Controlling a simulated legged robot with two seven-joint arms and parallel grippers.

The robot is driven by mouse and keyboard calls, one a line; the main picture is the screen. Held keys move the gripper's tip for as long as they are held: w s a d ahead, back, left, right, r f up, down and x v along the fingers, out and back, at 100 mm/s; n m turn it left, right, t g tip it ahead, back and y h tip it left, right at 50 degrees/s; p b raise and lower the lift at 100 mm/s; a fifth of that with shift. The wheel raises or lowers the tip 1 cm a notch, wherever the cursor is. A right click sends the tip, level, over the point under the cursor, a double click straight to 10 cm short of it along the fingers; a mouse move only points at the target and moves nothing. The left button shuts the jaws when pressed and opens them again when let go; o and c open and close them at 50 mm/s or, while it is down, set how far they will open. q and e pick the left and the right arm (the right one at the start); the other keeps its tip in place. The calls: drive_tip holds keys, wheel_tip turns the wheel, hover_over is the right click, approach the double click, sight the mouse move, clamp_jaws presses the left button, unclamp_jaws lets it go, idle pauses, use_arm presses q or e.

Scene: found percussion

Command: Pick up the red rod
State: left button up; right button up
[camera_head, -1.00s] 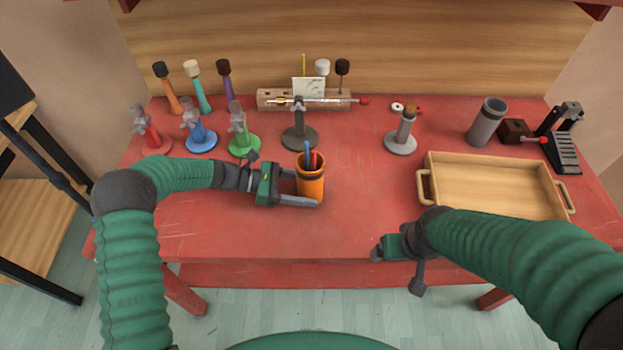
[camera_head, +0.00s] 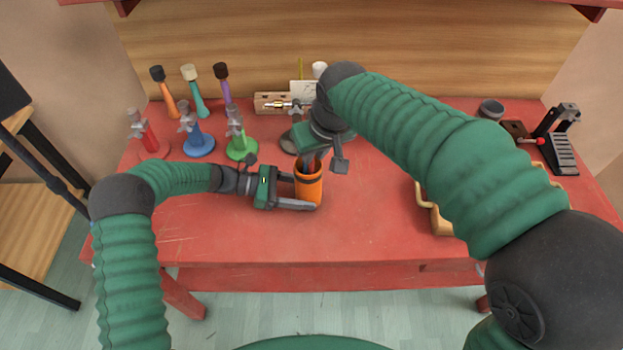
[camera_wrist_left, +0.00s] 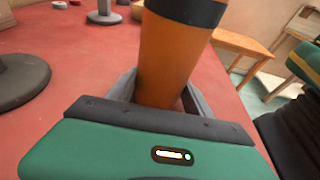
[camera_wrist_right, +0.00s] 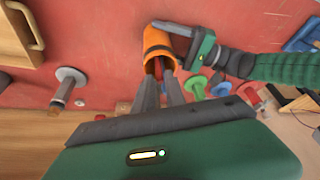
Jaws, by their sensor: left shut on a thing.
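An orange cup (camera_head: 309,190) with a dark band stands upright on the red table. My left gripper (camera_head: 298,196) is shut around its lower side, and the left wrist view shows one finger on each side of the cup (camera_wrist_left: 172,60). My right gripper (camera_head: 312,158) is over the cup's mouth. In the right wrist view its fingers (camera_wrist_right: 160,78) are apart and point into the mouth of the cup (camera_wrist_right: 158,40). A red piece, likely the red rod (camera_wrist_right: 169,66), shows inside the cup by the fingertips. Most of it is hidden; I see no grip on it.
Blue (camera_head: 198,144) and green (camera_head: 242,148) stands are left of the cup, with several mallets behind. My right arm covers much of the wooden tray (camera_head: 437,218). A black pedal-like device (camera_head: 562,140) stands at the far right. The table's front left is clear.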

drive_tip(key=x, duration=0.5)
drive_tip(key=shift+w+f, duration=0.1)
drive_tip(key=shift+f, duration=0.1)
clamp_jaws()
idle(1.1)
